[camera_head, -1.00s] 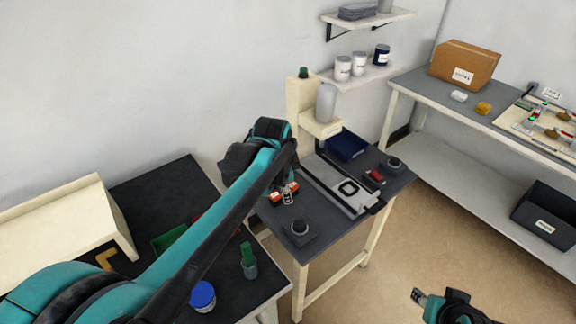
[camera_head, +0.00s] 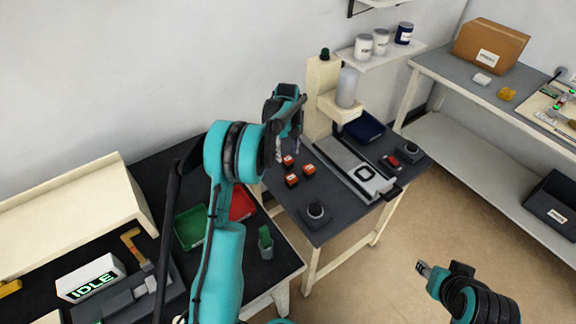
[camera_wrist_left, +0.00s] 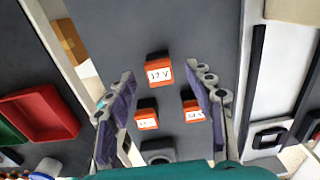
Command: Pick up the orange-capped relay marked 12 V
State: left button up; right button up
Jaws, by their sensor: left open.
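Three orange-capped relays stand apart on the dark bench. In the left wrist view, the far relay (camera_wrist_left: 159,70) reads 12 V. The lower left relay (camera_wrist_left: 147,119) has a label too small to read, and the right relay's (camera_wrist_left: 193,110) label is not clear. In the head view they form a cluster (camera_head: 309,169) beside the press; labels cannot be read there. My left gripper (camera_head: 288,148) is open and empty above and behind the cluster, its fingers (camera_wrist_left: 159,74) spread either side of the far relay in the wrist view. My right gripper (camera_head: 422,268) is away at lower right, its jaws unclear.
A press with a pale slide (camera_head: 350,165) stands right of the relays. A black knob box (camera_head: 316,213) is in front of them. Red (camera_head: 242,204) and green (camera_head: 190,228) trays lie on the left table. A blue tray (camera_head: 365,127) is behind.

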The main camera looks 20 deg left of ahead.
aim_at(288, 159)
pick_arm(q)
jog(key=f, duration=0.1)
jog(key=f+b, duration=0.1)
jog(key=f, duration=0.2)
jog(key=shift+s+d+b, duration=0.15)
jog(key=shift+s+b, duration=0.1)
jog(key=shift+b, duration=0.15)
jog(key=shift+f, duration=0.45)
jog(key=shift+r, duration=0.1)
jog(key=shift+c, duration=0.8)
grip_shut()
